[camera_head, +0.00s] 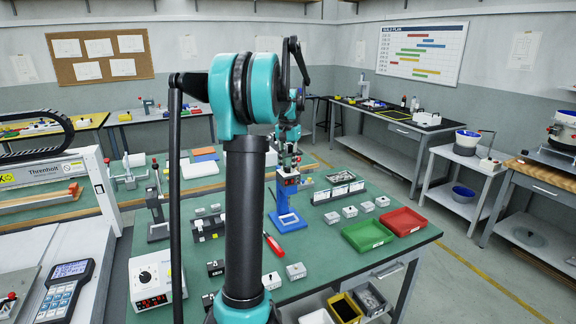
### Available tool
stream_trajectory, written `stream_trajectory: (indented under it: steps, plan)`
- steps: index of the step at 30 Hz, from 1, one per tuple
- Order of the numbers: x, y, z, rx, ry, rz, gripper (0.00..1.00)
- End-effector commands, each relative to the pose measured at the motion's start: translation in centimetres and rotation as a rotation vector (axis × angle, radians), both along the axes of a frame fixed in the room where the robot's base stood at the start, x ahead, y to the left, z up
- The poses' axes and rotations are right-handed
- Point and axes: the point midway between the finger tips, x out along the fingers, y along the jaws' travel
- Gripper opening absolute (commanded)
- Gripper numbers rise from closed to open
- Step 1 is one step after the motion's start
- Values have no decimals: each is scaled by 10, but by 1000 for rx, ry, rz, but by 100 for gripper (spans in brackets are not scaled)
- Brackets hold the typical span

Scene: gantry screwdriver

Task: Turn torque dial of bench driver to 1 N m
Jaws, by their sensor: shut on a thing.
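A blue bench driver stand (287,207) with a flat blue base is upright on the green bench, beyond my arm's column. A small red display (291,181) shows on its upper front; its digits are too small to read. My gripper (288,163) is at the top of this stand, small and partly mixed with the dark parts there. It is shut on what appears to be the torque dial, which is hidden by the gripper. The dial's pointer and scale cannot be seen.
A white box with a black knob and red display (151,297) stands at front left. Green (367,235) and red (403,222) trays sit at right. Several small boxes are around the stand.

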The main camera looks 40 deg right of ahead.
Motion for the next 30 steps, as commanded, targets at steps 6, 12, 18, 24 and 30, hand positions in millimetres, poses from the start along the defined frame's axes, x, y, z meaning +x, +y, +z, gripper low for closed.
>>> stream_trajectory:
  steps: [6,12,18,24,30]
  plan:
    - [0,-1,0,-1,0,205,0]
    - [0,-1,0,-2,-1,395,0]
    - [0,-1,0,-2,-1,585,0]
    - [0,-1,0,-2,-1,768,0]
    - [0,-1,1,-2,-1,922,0]
